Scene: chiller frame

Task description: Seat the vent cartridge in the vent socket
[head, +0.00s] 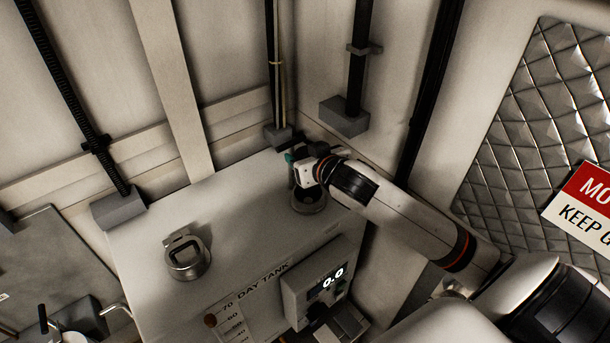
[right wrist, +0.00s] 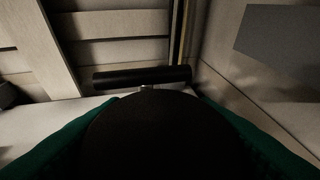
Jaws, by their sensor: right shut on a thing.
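My right gripper (head: 296,162) is over the back right part of the day tank's top, above a round dark-rimmed fitting that looks like the vent socket (head: 309,203). It is shut on a dark, rounded thing, taken as the vent cartridge (right wrist: 150,135), which fills the lower middle of the right wrist view between the green finger pads. In the head view the gripper hides most of the cartridge. I cannot tell whether its lower end is in the socket or just above it. My left gripper is not in view.
The day tank (head: 145,240) has a round neck with a raised lid (head: 187,258) at left and a display box (head: 318,284) on its front. A black bar (right wrist: 143,77) lies beyond the cartridge. Walls and pipes with grey blocks (head: 344,116) stand close behind the gripper.

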